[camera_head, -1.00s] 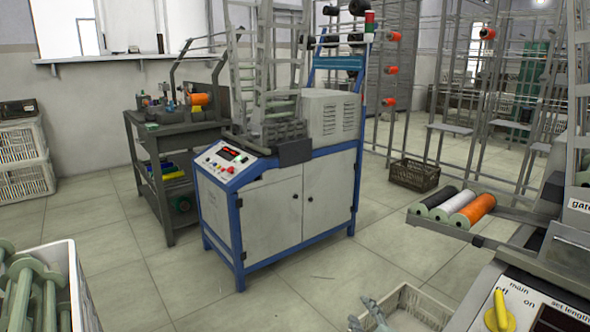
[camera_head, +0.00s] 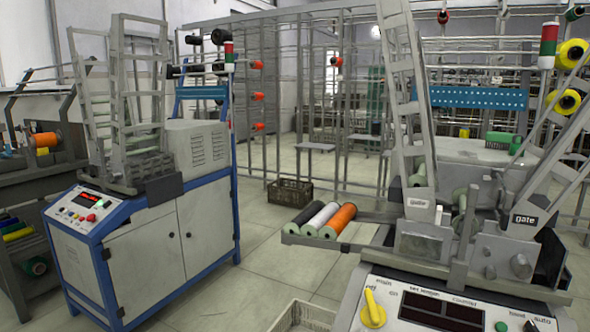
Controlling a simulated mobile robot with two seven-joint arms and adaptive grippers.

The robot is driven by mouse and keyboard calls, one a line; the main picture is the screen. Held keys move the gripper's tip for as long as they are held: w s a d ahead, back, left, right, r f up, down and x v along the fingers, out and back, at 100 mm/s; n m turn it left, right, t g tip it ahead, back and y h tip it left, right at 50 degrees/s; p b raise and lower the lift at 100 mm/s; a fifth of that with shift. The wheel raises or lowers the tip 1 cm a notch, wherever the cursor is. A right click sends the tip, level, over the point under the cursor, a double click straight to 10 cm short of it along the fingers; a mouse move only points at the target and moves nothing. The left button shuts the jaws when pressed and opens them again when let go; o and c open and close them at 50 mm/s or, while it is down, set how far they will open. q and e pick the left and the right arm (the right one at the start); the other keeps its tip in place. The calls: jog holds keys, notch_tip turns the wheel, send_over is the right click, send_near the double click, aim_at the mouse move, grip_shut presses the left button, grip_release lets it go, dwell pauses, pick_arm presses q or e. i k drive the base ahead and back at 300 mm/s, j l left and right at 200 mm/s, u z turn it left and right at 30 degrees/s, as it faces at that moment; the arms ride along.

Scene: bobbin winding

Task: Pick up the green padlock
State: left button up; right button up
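I cannot make out a green padlock in the head view. Neither of my grippers shows in the head view.
A winding machine with a yellow knob (camera_head: 373,308) stands at the front right. Its tray (camera_head: 298,241) holds black, white and orange bobbins (camera_head: 337,221). A blue-framed machine (camera_head: 165,250) stands left. A dark crate (camera_head: 290,191) lies on the floor behind. Clear floor (camera_head: 255,262) lies between the machines.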

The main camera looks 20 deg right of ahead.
aim_at(514, 146)
jog(key=z, duration=1.95)
